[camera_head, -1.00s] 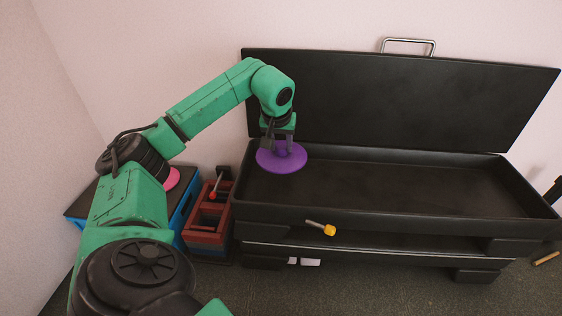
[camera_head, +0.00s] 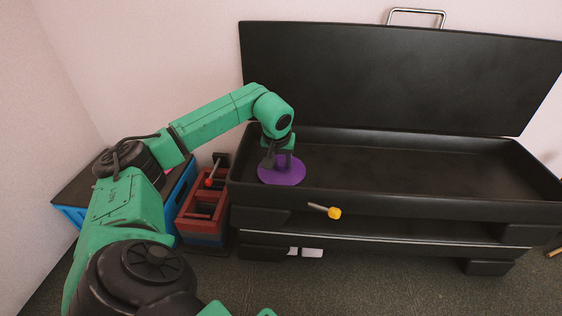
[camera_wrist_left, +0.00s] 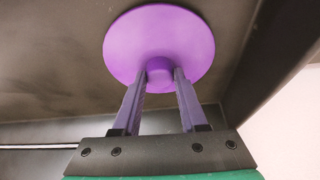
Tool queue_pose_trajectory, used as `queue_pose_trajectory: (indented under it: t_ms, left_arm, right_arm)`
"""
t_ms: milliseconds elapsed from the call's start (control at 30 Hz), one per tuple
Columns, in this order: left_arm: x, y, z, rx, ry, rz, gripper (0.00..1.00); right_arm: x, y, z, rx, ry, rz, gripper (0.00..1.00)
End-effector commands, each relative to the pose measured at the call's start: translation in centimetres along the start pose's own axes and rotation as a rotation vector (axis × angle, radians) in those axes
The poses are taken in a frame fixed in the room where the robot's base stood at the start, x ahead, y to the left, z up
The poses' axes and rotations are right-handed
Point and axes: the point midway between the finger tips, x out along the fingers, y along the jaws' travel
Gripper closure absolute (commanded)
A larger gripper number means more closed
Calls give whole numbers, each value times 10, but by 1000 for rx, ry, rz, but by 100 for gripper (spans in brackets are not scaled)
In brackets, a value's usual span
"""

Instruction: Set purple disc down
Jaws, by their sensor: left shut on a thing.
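The purple disc (camera_head: 284,171) is at the left end of the open black bin (camera_head: 400,165) in the head view. My left gripper (camera_head: 277,160) points down and is shut on the disc's central knob. In the left wrist view, the disc (camera_wrist_left: 180,30) shows as a round plate, and the two fingers of the gripper (camera_wrist_left: 158,78) hold its short knob. The disc looks level and close to the bin floor; I cannot tell whether it touches. My right gripper is not in view.
The bin's raised lid (camera_head: 390,75) stands behind. A yellow-tipped lever (camera_head: 334,212) sticks out in front. A red crate (camera_head: 203,212) and a blue box (camera_head: 75,215) stand to the left. The bin floor right of the disc is clear.

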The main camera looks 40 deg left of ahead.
Motion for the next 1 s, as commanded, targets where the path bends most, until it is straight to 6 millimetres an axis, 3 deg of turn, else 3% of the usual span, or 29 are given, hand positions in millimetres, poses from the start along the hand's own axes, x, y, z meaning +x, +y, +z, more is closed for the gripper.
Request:
queue_pose_trajectory:
  t_ms: [100, 133, 200, 567, 667, 1000]
  left_arm:
    - [1, 0, 0, 0, 0, 0, 100]
    - [2, 0, 1, 0, -1, 0, 54]
    - [1, 0, 1, 0, 0, 0, 28]
    - [-1, 0, -1, 0, 1, 1, 28]
    - [-17, 0, -2, 1, 2, -1, 28]
    - [-105, 0, -3, 2, 2, -1, 28]
  right_arm:
    - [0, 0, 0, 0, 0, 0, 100]
    - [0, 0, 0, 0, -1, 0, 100]
    - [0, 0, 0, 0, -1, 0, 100]
    - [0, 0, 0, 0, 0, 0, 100]
    - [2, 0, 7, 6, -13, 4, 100]
    - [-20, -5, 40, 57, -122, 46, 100]
